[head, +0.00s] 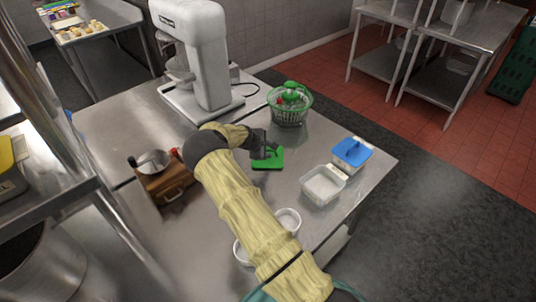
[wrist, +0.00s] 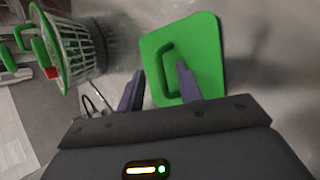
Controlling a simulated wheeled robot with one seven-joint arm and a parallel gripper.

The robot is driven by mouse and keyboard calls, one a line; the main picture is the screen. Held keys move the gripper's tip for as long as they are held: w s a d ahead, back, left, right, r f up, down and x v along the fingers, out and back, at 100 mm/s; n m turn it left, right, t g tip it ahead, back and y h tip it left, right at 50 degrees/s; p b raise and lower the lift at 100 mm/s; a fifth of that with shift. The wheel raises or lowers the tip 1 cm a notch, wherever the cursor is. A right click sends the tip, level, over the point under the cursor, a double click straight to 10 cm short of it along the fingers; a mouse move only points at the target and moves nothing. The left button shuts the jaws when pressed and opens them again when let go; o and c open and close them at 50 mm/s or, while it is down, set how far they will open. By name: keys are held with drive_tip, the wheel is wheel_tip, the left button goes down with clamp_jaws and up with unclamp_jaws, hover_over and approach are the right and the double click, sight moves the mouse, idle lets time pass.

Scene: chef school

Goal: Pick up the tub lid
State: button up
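A green square lid (head: 267,163) with a raised loop handle lies flat on the steel table, and it fills the upper middle of the wrist view (wrist: 208,60). My gripper (head: 264,151) is just over it, partly hiding it in the head view. In the wrist view my gripper's two fingers (wrist: 160,72) are apart, with the handle (wrist: 163,68) showing between them. I cannot tell whether a finger touches the handle. A second lid, blue with a handle (head: 353,153), sits on a tub at the right. An open clear tub (head: 323,187) stands in front of it.
A green basket (head: 289,108) with items inside stands behind the lid, and it is at the left in the wrist view (wrist: 78,50). A white stand mixer (head: 196,60) is at the back left. A wooden box (head: 165,183) and white bowls (head: 289,220) are nearer.

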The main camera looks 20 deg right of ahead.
drive_tip(key=shift+w+d+f, duration=0.1)
drive_tip(key=shift+d+f, duration=0.1)
drive_tip(key=shift+f, duration=0.1)
clamp_jaws()
